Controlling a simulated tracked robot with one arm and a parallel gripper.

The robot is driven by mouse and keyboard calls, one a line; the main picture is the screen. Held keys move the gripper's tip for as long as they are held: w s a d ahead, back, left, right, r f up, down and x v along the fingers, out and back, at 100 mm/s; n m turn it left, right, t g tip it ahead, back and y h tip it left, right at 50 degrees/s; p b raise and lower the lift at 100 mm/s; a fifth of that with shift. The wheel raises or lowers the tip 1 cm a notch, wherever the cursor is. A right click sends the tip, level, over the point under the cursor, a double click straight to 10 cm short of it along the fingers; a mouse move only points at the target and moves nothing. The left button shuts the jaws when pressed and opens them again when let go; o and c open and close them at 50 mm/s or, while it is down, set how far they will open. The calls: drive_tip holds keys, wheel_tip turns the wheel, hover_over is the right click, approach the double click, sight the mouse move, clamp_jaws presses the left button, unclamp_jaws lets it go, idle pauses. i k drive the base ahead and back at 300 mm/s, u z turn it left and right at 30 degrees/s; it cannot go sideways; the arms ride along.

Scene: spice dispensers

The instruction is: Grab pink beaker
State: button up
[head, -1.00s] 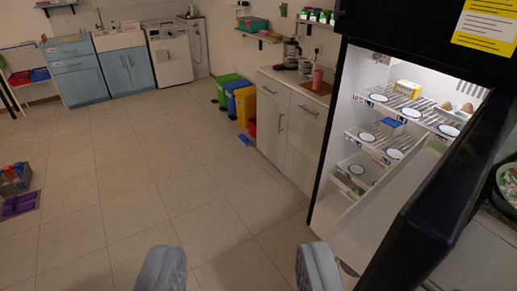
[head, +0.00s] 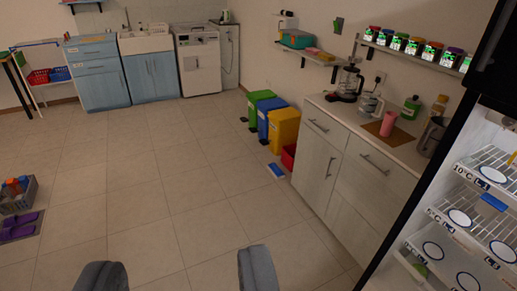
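The pink beaker (head: 388,124) stands upright on a brown mat (head: 398,135) on the white counter (head: 340,106), right of centre. My gripper (head: 180,272) shows at the bottom edge as two grey fingers set wide apart. It is open with nothing between the fingers, over the floor and well short of the counter, left of the beaker.
An open fridge (head: 455,215) with wire shelves stands at the right. Green, blue and yellow bins (head: 283,130) and a red box (head: 289,157) stand left of the counter. A blue item (head: 276,171) lies on the floor. The tiled floor in the middle is clear.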

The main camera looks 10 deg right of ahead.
sight(390, 117)
drive_tip(key=z, duration=0.05)
drive_tip(key=i, duration=1.35)
drive_tip(key=z, duration=0.75)
drive_tip(key=i, duration=1.9)
drive_tip(key=z, duration=0.5)
